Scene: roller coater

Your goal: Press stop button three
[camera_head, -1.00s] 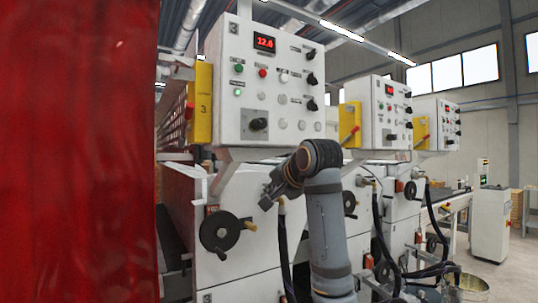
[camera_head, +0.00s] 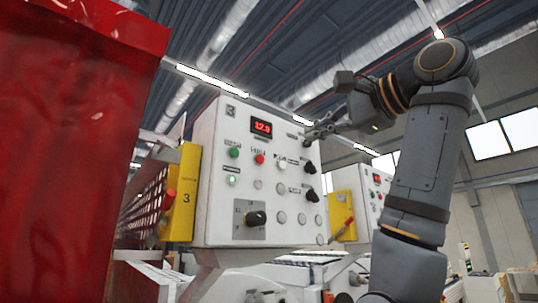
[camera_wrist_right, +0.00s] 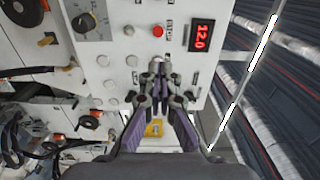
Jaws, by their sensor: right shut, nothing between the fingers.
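The white control panel (camera_head: 222,205) marked 3 stands in the middle of the head view. Its red button (camera_head: 259,159) sits below the red number display (camera_head: 261,127), between a green button (camera_head: 234,153) and a white button (camera_head: 282,163). In the wrist view the red button (camera_wrist_right: 157,31) shows beyond the fingertips, uncovered. My right gripper (camera_head: 312,136) is shut and empty at the panel's upper right, near the black knobs; the head view does not settle whether it touches. It also shows in the wrist view (camera_wrist_right: 157,70), pointing toward the panel. My left gripper is not in view.
A yellow box (camera_head: 183,195) with a red handle is on the panel's left side. A red sheet (camera_head: 70,150) fills the left of the head view. A second panel (camera_head: 373,190) with its own yellow box (camera_head: 344,200) stands behind at right.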

